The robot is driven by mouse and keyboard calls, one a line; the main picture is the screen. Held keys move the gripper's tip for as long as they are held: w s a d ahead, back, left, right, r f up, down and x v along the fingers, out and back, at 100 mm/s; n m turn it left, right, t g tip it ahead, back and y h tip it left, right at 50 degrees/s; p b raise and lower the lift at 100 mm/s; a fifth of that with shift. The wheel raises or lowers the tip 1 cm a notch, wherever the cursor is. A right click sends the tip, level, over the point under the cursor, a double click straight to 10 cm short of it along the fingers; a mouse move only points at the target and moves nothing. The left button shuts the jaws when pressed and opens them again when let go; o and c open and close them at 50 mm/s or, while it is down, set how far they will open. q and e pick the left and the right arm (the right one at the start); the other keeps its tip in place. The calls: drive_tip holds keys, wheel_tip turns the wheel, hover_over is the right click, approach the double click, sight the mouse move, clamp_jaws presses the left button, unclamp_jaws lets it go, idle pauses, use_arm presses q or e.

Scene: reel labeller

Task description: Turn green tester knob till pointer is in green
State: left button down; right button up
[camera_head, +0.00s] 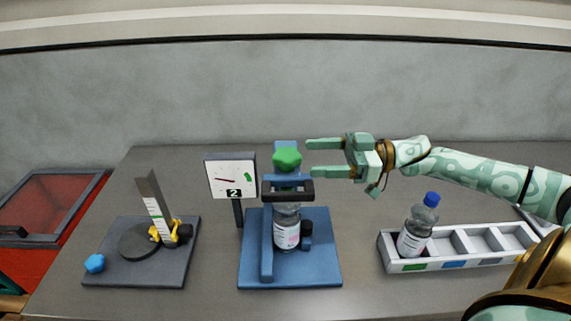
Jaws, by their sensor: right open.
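The green knob (287,159) sits on top of the blue tester stand (256,277), above a clear bottle (286,228) held upright in the stand's dark clamp frame. The dial (231,179) stands just left of it on a dark post; its red pointer points to the left, and the green zone is at its upper right, so the pointer is outside the green. My right gripper (309,158) is open and empty, its two fingers pointing left, close to the right side of the green knob. I cannot see contact. My left gripper is not in view.
A labelling stand (191,224) with a black disc and blue knob (94,263) is on the left. A grey tray (492,257) with a blue-capped bottle (421,225) is on the right. A red bin (59,205) is at the far left. The table (354,187) behind the tray is clear.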

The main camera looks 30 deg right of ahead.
sight(287, 154)
drive_tip(key=b+x, duration=0.1)
drive_tip(key=x, duration=0.6)
drive_tip(key=shift+r, duration=0.1)
drive_tip(key=c, duration=1)
